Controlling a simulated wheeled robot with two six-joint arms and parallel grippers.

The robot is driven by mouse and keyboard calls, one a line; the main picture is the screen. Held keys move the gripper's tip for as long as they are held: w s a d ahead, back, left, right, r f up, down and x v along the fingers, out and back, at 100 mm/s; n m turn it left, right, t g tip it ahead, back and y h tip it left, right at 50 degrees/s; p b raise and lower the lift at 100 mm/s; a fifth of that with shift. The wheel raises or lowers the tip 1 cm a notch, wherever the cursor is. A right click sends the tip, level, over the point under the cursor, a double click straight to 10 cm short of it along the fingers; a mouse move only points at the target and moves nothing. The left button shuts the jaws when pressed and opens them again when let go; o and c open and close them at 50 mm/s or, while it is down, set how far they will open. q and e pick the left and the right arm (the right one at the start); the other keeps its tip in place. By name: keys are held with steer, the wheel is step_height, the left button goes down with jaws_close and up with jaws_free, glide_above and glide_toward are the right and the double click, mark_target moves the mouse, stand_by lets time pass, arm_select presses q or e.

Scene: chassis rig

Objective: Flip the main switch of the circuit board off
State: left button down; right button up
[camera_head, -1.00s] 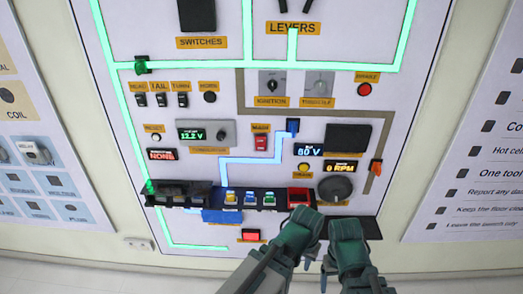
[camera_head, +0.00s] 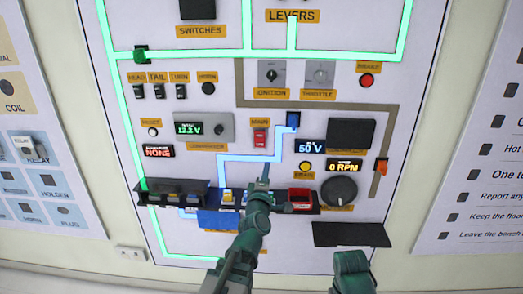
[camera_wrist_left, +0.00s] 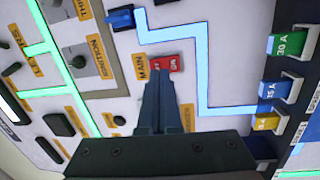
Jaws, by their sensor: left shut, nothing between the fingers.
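The main switch (camera_head: 260,138) is a small red rocker under a yellow label, on the white circuit board (camera_head: 180,110). In the left wrist view the switch (camera_wrist_left: 168,63) lies beside its yellow MAIN label (camera_wrist_left: 141,66). My left gripper (camera_head: 265,168) is shut and empty, just below the switch in the head view. In the wrist view its fingertips (camera_wrist_left: 160,76) come right up to the switch's edge; I cannot tell whether they touch. Which way the rocker is tipped is too small to tell. Only part of my right arm shows at the bottom; its gripper is not visible.
A row of coloured fuses (camera_wrist_left: 285,45) and a red block (camera_head: 300,196) lie near my left wrist. A blue lever (camera_head: 293,120) and a black dial (camera_head: 338,190) stand to the right. Green and blue lines on the board glow.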

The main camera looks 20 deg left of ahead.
arm_select(q)
steer(key=a, duration=0.1)
steer(key=n+y, duration=0.1)
steer(key=a+n, duration=0.1)
steer(key=shift+s+a+r+y, duration=0.3)
steer(key=shift+s+a+y, duration=0.05)
steer(key=shift+y, duration=0.05)
arm_select(e)
steer(key=shift+f, duration=0.3)
arm_select(q)
steer(key=shift+w, duration=0.1)
